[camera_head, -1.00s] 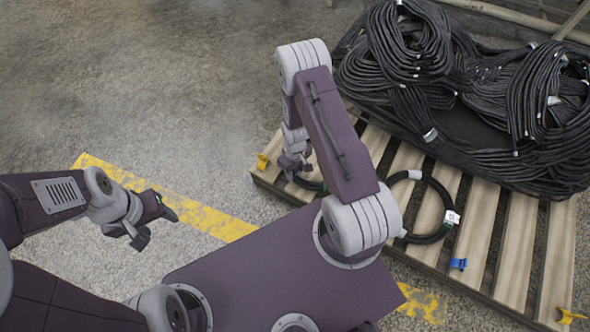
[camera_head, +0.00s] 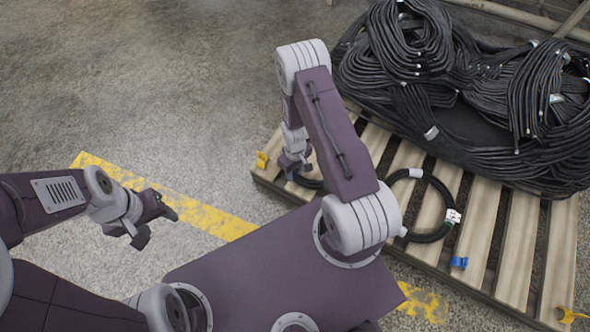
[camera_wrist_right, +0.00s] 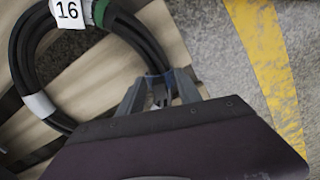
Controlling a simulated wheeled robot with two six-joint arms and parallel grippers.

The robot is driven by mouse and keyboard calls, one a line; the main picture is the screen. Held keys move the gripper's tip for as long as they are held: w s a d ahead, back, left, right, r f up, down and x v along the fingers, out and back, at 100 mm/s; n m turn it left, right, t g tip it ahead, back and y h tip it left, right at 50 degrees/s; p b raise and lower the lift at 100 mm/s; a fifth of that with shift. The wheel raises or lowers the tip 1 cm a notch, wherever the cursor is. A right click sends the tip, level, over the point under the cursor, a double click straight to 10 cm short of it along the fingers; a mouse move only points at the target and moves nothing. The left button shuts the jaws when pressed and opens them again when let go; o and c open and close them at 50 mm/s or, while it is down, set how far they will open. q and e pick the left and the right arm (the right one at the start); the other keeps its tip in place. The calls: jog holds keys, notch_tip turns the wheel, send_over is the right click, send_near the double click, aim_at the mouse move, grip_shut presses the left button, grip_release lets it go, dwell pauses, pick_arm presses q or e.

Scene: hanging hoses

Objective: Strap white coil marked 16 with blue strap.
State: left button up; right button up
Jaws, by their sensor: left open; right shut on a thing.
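A black hose coil (camera_wrist_right: 22,55) with a white tag marked 16 (camera_wrist_right: 68,10), green tape and a white band (camera_wrist_right: 39,105) lies on the pallet in the right wrist view. In the head view only a small part of it (camera_head: 308,183) shows beside my right arm. Whether the strap closes around the hose is unclear. My left gripper (camera_head: 155,228) is open and empty over the floor, away from the pallet.
A second black coil (camera_head: 440,190) with white tape and a tag lies on the wooden pallet (camera_head: 516,245). Another blue strap (camera_head: 459,263) and yellow straps (camera_head: 262,160) sit at the pallet's edge. A large black hose heap (camera_head: 460,90) fills the back. Floor at left is clear.

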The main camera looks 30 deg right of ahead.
jog(key=shift+f, duration=0.25)
jog(key=o, duration=1.4)
jog(key=shift+o, duration=0.2)
jog(key=shift+r, duration=0.1)
notch_tip(320, 180, up, 9)
jog(key=p, duration=0.6)
jog(key=shift+r+p, duration=0.1)
jog(key=shift+p, duration=0.2)
